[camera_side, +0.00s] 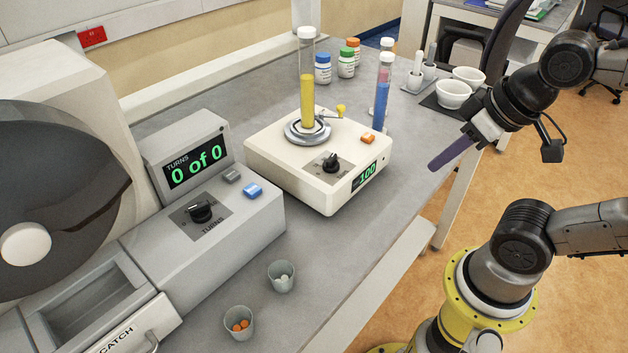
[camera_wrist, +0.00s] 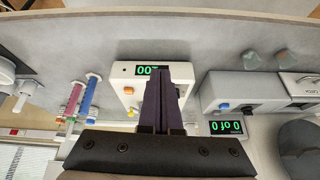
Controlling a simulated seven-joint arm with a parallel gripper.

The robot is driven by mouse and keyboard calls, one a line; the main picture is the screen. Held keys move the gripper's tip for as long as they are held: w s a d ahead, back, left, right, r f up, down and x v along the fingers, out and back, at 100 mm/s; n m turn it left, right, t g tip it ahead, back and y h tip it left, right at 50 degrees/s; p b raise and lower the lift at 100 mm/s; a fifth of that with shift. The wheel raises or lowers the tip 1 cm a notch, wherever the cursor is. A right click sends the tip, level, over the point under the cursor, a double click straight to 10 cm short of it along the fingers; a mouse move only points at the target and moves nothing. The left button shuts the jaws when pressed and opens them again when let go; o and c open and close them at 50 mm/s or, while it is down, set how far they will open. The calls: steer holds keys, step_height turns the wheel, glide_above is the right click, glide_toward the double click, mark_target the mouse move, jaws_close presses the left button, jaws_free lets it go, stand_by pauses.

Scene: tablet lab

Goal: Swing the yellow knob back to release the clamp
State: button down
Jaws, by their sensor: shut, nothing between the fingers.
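The yellow knob (camera_side: 340,109) sits on a short arm beside the round metal clamp plate (camera_side: 307,133) on top of a cream box (camera_side: 262,149). A clear cylinder (camera_side: 307,65) with a white cap and yellow liquid stands upright on that plate. In the wrist view the knob (camera_wrist: 132,112) shows left of my fingers, and the cylinder is not clearly visible. My gripper (camera_side: 432,167) has purple fingers, shut and empty. It is in the air right of the cream box, apart from the knob. The fingers also fill the middle of the wrist view (camera_wrist: 160,75).
A tube with blue liquid (camera_side: 381,98) stands right behind the cream box. Bottles (camera_side: 346,62) and white bowls (camera_side: 453,94) are farther back. A grey turns console (camera_side: 245,222) stands left. Two small cups (camera_side: 281,275) are in front. Bare bench lies right of the box.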

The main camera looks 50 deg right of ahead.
steer(key=c, duration=1.4)
jaws_free()
steer(key=shift+w+r+n, duration=0.1)
steer(key=shift+r+n, duration=0.05)
steer(key=shift+n, duration=0.15)
steer(key=shift+o, duration=1.2)
steer(key=shift+s, duration=0.25)
steer(key=o, duration=0.4)
steer(key=r, duration=0.4)
steer(key=shift+w, duration=0.35)
steer(key=shift+o, duration=0.2)
steer(key=w+d+r+m+g, duration=0.1)
steer(key=w+d+r+g, duration=0.15)
steer(key=w+r, duration=0.85)
steer(key=m+g, duration=0.1)
steer(key=g, duration=0.2)
glide_above(341, 106)
step_height(341, 106, down, 6)
step_height(341, 106, down, 13)
steer(key=shift+r, duration=0.2)
